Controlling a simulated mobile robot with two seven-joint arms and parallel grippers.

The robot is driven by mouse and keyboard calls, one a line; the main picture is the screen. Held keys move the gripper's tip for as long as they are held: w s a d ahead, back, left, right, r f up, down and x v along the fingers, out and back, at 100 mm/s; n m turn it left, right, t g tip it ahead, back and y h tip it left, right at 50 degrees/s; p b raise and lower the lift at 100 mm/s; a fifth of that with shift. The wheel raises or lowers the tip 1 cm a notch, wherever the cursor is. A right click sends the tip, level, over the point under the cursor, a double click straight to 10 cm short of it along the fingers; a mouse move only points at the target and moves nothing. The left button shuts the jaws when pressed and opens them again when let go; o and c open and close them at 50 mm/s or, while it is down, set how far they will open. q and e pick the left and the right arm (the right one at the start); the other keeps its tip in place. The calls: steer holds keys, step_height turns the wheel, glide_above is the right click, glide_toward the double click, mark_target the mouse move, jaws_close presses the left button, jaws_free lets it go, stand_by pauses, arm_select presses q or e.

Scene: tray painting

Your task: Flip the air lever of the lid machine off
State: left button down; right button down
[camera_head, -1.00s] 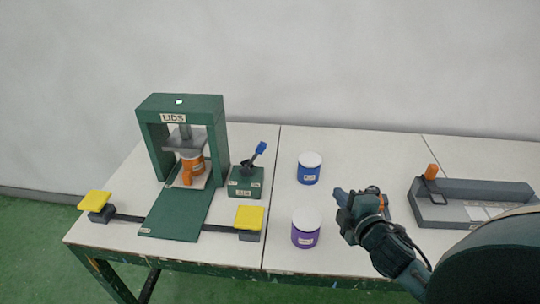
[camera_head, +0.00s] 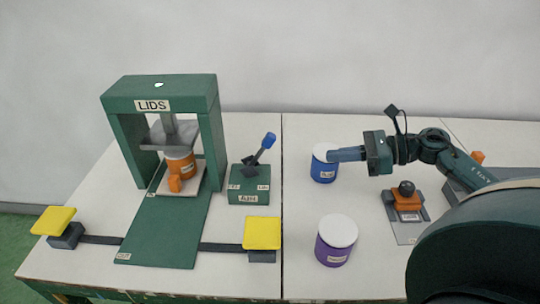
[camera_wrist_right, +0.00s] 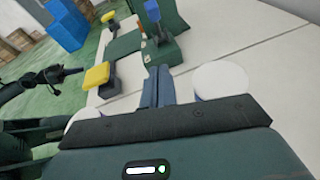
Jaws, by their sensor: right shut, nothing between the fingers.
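The lid machine (camera_head: 111,105) is a green frame labelled LIDS, with an orange tin (camera_head: 181,163) under its press. To its right stands a small green box with the air lever (camera_head: 259,150). The lever has a blue knob and leans up and to the right; it also shows at the top of the wrist view (camera_wrist_right: 152,12). My right gripper (camera_head: 332,155) is shut and empty. Its fingers point left toward the lever, with a clear gap, and overlap the blue tin (camera_head: 323,173) in the head view. My left gripper (camera_wrist_right: 72,72) seems to show, small and dark, in the wrist view.
A purple tin (camera_head: 334,250) with a white lid stands nearer me. Yellow pads (camera_head: 262,233) (camera_head: 54,220) flank the machine's green base. An orange block with a dark knob (camera_head: 406,200) sits right, below my forearm. Tabletop between lever box and tins is clear.

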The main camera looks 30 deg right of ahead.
steer(key=p, duration=0.2)
glide_toward(261, 151)
steer(key=shift+d+f+x, duration=0.3)
steer(key=shift+f+x, duration=0.2)
steer(key=shift+x, duration=2.4)
arm_select(q)
steer(key=shift+w+d+f, duration=0.15)
steer(key=shift+w+d, duration=0.05)
steer(key=shift+d, duration=0.1)
arm_select(e)
steer(key=shift+w, duration=0.15)
arm_select(q)
steer(key=shift+r, duration=0.2)
arm_select(e)
steer(key=shift+r, duration=0.15)
